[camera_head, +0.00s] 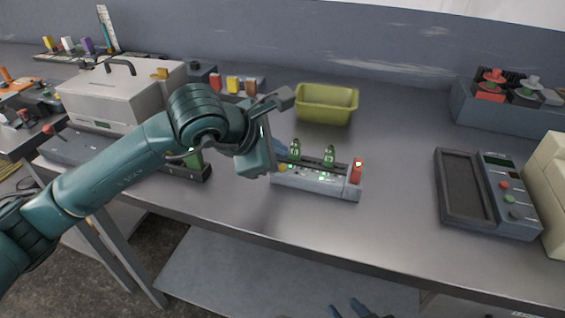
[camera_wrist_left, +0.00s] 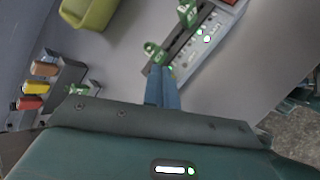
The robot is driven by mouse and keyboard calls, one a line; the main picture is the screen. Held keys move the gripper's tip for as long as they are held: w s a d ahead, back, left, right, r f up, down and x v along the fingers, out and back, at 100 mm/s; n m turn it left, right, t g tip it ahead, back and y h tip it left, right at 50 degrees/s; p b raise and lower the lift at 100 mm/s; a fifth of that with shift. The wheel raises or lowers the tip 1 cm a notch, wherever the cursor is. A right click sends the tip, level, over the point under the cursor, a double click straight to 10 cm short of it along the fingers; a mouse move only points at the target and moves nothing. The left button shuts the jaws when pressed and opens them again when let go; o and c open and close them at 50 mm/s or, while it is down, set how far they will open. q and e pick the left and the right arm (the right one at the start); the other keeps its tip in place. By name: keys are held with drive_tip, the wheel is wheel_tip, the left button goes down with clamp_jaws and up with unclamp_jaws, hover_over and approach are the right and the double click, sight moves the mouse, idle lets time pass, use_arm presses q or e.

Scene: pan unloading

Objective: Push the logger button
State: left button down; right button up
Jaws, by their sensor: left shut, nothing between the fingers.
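A grey device with lit green spots (camera_head: 316,184) stands near the front of the table, with two green pieces on top and a red block at its right end. I cannot tell for sure whether it is the logger. It also shows in the wrist view (camera_wrist_left: 220,28), with a bright spot on its panel. My left gripper (camera_head: 280,147) points at its left end; its blue fingers (camera_wrist_left: 162,88) are together and empty. Whether they touch it is unclear. My right gripper (camera_head: 347,308) shows only as two separated blue fingertips at the bottom edge.
A yellow-green bin (camera_head: 326,103) stands behind the device. A device with a screen and red and green buttons (camera_head: 497,195) lies on the right. A light box with a handle (camera_head: 120,92) stands on the left. The table between the central and right devices is clear.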

use_arm(q)
drive_tip(key=shift+r, duration=0.15)
wheel_tip(320, 180, up, 6)
drive_tip(key=p, duration=0.2)
drive_tip(key=shift+p, duration=0.4)
idle(0.5)
